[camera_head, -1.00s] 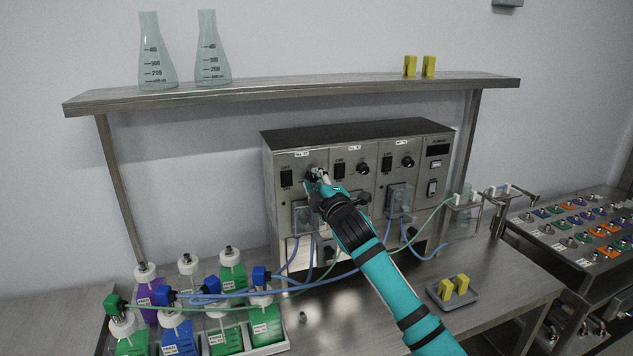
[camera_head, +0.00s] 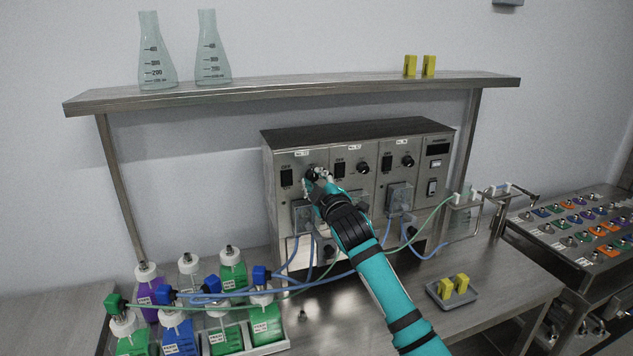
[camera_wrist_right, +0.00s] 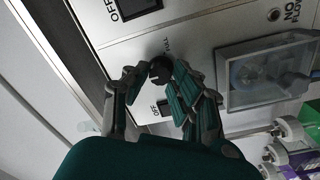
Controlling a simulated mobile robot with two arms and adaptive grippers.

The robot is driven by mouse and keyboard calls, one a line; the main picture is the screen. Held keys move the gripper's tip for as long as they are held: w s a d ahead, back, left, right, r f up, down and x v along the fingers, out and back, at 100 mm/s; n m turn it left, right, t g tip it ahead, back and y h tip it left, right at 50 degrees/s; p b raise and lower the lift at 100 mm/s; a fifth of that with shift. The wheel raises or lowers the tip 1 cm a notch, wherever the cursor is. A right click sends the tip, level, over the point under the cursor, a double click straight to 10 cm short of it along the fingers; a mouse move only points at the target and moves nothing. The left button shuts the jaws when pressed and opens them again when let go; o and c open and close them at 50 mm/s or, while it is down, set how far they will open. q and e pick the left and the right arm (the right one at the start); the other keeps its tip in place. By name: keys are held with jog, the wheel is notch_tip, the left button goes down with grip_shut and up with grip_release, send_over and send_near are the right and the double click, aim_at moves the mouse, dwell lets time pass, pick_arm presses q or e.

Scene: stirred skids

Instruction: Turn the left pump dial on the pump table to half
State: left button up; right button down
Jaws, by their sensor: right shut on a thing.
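The steel pump box (camera_head: 330,208) stands on the pump table (camera_head: 400,320) and has three dial panels side by side. The left pump dial is mostly hidden by my gripper in the head view; in the right wrist view the black dial (camera_wrist_right: 160,70) shows between the fingers, with "FULL" and "OFF" lettering beside it. My right gripper (camera_head: 315,178) is at the left panel, its fingers (camera_wrist_right: 158,82) closed on that dial. The dial's exact setting cannot be read. My left gripper is not in view.
Tubes (camera_head: 310,270) run from the pump box to capped bottles (camera_head: 265,320) at the left front. A grey tray with yellow blocks (camera_head: 455,292) lies at the right. A shelf (camera_head: 290,90) with two flasks (camera_head: 152,55) is above. Other dials (camera_head: 362,168) sit close by.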

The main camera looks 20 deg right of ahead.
jog(key=shift+f, duration=0.2)
jog(key=c, duration=1.1)
grip_release()
jog(key=shift+r, duration=0.1)
jog(key=shift+s, duration=0.1)
jog(key=s, duration=1.1)
jog(key=shift+s+d+f, duration=0.1)
jog(key=shift+s+f, duration=0.1)
jog(key=shift+s, duration=0.2)
